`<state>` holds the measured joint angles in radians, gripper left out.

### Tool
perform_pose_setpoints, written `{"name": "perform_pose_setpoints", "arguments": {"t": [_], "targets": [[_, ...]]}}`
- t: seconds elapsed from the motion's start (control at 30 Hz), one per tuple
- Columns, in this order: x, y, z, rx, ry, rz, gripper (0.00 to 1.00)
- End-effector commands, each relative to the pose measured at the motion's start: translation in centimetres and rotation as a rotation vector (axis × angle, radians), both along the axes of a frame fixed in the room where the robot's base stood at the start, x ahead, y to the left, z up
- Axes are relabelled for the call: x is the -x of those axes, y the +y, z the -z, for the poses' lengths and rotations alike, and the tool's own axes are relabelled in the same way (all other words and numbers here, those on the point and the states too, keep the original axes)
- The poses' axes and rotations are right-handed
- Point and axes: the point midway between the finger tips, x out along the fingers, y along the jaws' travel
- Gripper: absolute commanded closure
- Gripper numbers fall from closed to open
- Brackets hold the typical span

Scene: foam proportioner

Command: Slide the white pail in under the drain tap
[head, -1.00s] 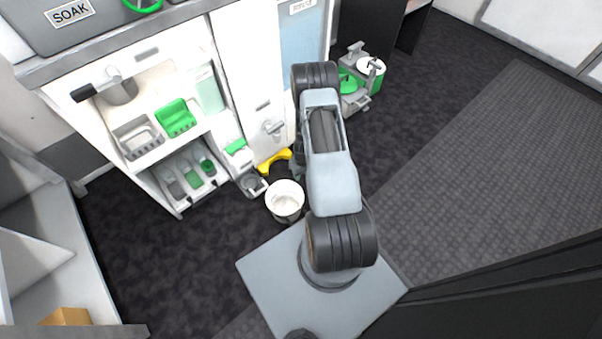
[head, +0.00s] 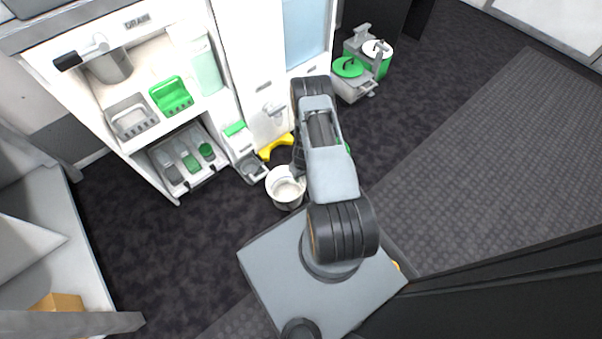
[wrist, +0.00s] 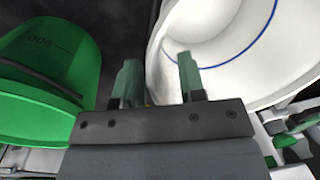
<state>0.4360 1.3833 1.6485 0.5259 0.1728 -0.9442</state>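The white pail (head: 286,194) stands upright on the dark floor, in front of the white cabinet. A grey tap (head: 273,111) is on the cabinet's front panel, above and left of the pail; I cannot tell for sure that it is the drain tap. My gripper is mostly hidden behind my arm in the head view, at the pail's right side. In the wrist view my gripper (wrist: 158,80) has two green-tipped fingers spread apart. The white pail (wrist: 225,75) fills the upper right, behind the right finger. I cannot tell whether they touch.
A yellow bracket (head: 276,147) lies on the floor at the cabinet's foot, behind the pail. A green container (wrist: 45,85) is close left of my gripper in the wrist view. A grey unit with green lids (head: 352,80) stands farther back right.

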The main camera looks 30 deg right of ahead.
Motion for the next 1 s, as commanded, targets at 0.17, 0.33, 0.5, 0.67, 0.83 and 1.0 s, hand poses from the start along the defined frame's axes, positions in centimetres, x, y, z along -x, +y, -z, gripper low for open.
{"name": "perform_pose_setpoints", "arguments": {"t": [0.17,0.33,0.5,0.67,0.83,1.0], "targets": [[-0.05,0.02,0.46,0.001,-0.001,-0.001,0.63],[-0.05,0.03,0.45,0.001,-0.001,0.000,0.63],[-0.04,0.03,0.45,0.001,-0.001,0.000,0.69],[-0.03,0.02,0.44,0.001,-0.001,0.000,0.84],[-0.03,0.03,0.44,0.000,-0.001,0.000,1.00],[-0.03,0.03,0.44,0.000,-0.001,0.000,1.00]]}}
